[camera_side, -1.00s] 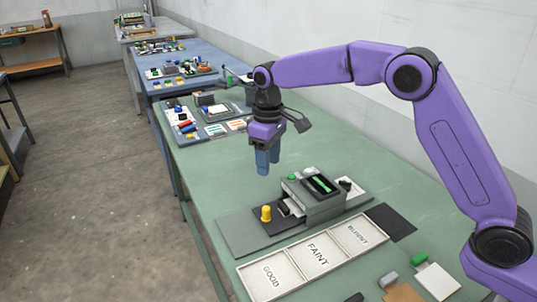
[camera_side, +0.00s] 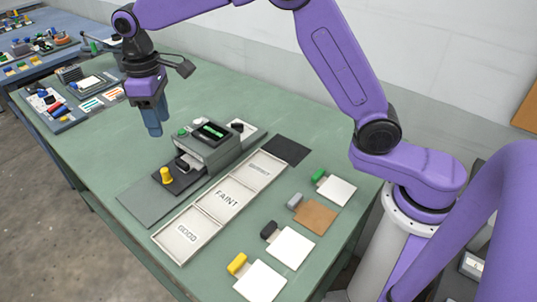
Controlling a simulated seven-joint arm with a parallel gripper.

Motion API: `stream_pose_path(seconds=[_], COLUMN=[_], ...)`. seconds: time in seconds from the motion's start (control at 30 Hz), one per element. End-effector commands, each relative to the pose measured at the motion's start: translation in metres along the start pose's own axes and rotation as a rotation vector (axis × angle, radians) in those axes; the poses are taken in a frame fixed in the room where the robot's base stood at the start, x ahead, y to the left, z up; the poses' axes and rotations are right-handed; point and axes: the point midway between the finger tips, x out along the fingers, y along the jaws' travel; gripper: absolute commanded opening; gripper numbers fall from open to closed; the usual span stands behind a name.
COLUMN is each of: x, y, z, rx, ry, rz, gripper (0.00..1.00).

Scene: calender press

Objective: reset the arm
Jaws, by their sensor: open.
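My gripper (camera_side: 152,128) hangs above the green table, pointing down, with blue fingers. It is a little behind and to the left of the grey press (camera_side: 215,150), apart from it, and nothing shows between the fingers. The gap between the fingers is hard to make out from this angle. The press has a dark panel with green marks, a green button and a yellow knob (camera_side: 166,176) at its front. My purple arm reaches across the top of the view from its base at the right.
A white three-part tray (camera_side: 206,209) marked GOOD, FAINT and a third word lies in front of the press. A black mat (camera_side: 286,150) lies beyond it. Several cards with coloured handles, one yellow (camera_side: 237,264), lie at right. Other kits (camera_side: 70,103) stand at far left.

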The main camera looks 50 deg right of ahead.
Motion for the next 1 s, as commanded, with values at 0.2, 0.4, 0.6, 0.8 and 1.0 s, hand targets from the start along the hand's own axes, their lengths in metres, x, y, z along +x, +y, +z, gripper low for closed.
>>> stream_pose_path(seconds=[0.2, 0.4, 0.6, 0.8, 1.0], x=[-0.010, -0.014, -0.012, -0.006, 0.005], y=[-0.025, -0.044, -0.059, -0.069, -0.074], z=[0.051, 0.107, 0.169, 0.237, 0.307], rx=[-0.073, -0.137, -0.202, -0.267, -0.332], ry=[0.006, 0.010, 0.015, 0.020, 0.024], rz=[0.000, -0.001, -0.002, -0.004, -0.006], gripper=[0.48, 0.48, 0.48, 0.48, 0.48])
